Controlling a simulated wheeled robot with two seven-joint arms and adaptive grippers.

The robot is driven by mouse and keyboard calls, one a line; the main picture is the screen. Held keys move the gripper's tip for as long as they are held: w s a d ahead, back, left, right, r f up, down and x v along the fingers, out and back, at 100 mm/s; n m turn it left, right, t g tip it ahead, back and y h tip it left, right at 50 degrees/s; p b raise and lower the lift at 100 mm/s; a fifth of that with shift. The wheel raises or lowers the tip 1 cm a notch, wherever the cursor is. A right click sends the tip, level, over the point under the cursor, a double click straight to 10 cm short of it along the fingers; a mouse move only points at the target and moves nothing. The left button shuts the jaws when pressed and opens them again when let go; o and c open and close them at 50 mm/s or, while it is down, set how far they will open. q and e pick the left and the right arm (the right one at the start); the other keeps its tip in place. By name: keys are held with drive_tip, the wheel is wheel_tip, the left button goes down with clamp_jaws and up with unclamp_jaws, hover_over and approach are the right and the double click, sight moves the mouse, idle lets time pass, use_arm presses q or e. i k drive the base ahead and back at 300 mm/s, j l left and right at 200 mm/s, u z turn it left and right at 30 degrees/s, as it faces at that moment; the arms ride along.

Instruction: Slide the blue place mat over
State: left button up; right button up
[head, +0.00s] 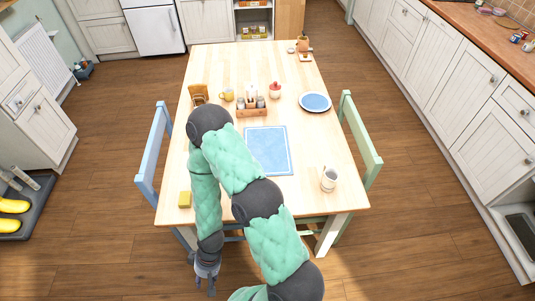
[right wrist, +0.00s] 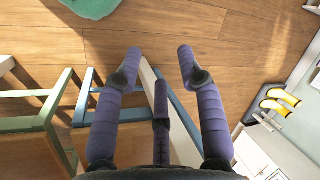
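The blue place mat (head: 270,150) with a pale border line lies flat on the wooden table (head: 225,75), near the middle. Its lower left part is hidden behind my right arm, which bends over the table. My right gripper (head: 205,283) hangs off the near left edge of the table, well apart from the mat. In the right wrist view its fingers (right wrist: 159,55) are spread wide with nothing between them, over the floor. The mat does not show in the right wrist view. My left gripper is not in view.
A wooden caddy (head: 252,111) stands just beyond the mat. A blue-rimmed plate (head: 315,102) is at the far right of it, a white mug (head: 329,179) at the near right. A yellow sponge (head: 184,199) lies near the left corner. Blue (head: 153,150) and green (head: 361,140) chairs flank the table.

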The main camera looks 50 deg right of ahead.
sight(269, 145)
drive_tip(key=i+j+z, duration=0.1)
drive_tip(key=j+z, duration=0.25)
drive_tip(key=i+j+z, duration=0.1)
drive_tip(key=z, duration=1.7)
